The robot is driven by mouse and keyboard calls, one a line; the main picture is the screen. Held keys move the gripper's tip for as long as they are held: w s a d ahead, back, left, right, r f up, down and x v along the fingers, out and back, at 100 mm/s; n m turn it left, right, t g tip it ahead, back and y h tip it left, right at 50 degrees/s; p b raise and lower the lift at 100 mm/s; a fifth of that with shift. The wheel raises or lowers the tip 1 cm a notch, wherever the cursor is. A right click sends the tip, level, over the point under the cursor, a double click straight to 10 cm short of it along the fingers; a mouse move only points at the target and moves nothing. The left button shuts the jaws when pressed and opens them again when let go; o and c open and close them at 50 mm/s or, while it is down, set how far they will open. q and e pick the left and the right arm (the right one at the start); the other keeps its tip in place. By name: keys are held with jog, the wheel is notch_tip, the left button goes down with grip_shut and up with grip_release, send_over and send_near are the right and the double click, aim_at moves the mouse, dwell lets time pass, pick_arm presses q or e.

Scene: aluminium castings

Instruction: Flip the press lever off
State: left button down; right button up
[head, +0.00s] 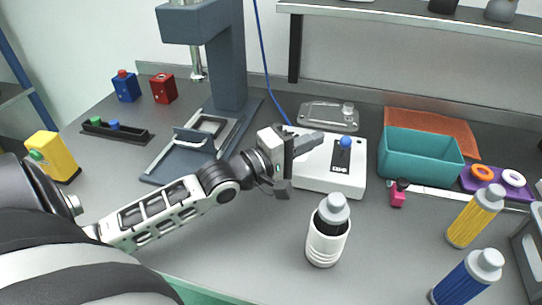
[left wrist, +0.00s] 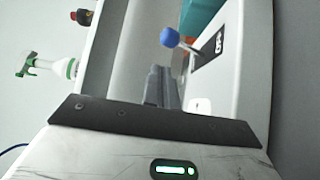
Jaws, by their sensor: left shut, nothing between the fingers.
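The press lever has a blue ball knob (head: 345,142) and stands on top of a white control box (head: 330,178) in the middle of the bench. The left wrist view shows the blue knob (left wrist: 169,38) on a thin metal rod, beside a black label plate (left wrist: 209,48) whose lettering I cannot read surely. My left gripper (head: 314,141) is shut and empty, over the left part of the box. Its fingertips point right towards the knob and look apart from it. The fingers (left wrist: 159,86) also show shut in the left wrist view. My right gripper is not in view.
A blue-grey press (head: 229,65) stands behind the left arm. A white bottle (head: 328,230) is in front of the box. A teal bin (head: 420,157) is right of it, with yellow (head: 475,215) and blue (head: 467,278) bottles nearer. A clear tray (head: 328,116) lies behind.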

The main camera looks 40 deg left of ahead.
pick_arm(q)
jog(key=v, duration=1)
jog(key=shift+s+b, duration=0.3)
jog(key=shift+b, duration=0.05)
jog(key=shift+a, duration=0.15)
